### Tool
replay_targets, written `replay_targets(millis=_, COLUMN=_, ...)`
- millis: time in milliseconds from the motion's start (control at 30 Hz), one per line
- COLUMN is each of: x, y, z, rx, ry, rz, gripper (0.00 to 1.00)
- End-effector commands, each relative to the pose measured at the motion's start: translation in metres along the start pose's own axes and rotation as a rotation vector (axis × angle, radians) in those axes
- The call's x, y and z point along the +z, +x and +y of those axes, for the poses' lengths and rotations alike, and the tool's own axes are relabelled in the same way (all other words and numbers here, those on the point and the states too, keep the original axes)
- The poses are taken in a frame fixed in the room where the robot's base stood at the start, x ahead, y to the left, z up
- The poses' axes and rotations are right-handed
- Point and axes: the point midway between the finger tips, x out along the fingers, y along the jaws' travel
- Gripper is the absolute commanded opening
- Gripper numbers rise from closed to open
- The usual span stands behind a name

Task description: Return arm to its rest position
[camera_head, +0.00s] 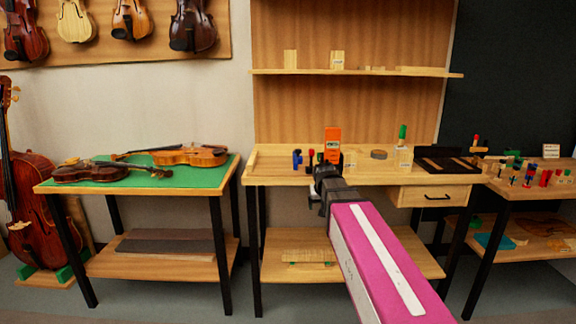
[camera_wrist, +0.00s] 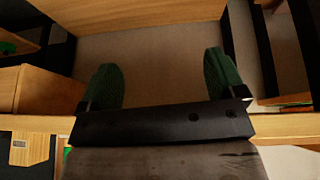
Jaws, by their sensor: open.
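My arm, with a pink link, reaches forward to the front edge of the middle workbench (camera_head: 370,178) in the head view. My gripper (camera_wrist: 162,80) shows in the wrist view as two green fingers spread well apart with nothing between them. In the head view the gripper end is dark and sits just before the bench front, partly hidden by my own wrist. An orange box-like item (camera_head: 332,139) appears directly above my wrist; whether it stands on the bench behind it, I cannot tell.
A drawer (camera_head: 432,196) is at the bench's right front. A green-topped table (camera_head: 205,175) with two violins is at left. A side table (camera_head: 520,192) with small coloured pieces is at right. A shelf (camera_head: 350,71) hangs above. Floor shows between the left table and the bench.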

Motion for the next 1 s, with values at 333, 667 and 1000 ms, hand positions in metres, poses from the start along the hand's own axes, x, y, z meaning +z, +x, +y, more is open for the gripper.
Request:
replay_targets(millis=333, x=0.133, y=0.073, z=0.022, rx=-0.023, ry=0.010, rz=-0.221, gripper=0.89)
replay_targets(millis=667, x=0.243, y=0.110, z=0.034, rx=-0.056, ry=0.027, rz=-0.398, gripper=0.89)
replay_targets(millis=1000, x=0.264, y=0.115, z=0.036, rx=-0.064, ry=0.030, rz=-0.432, gripper=0.89)
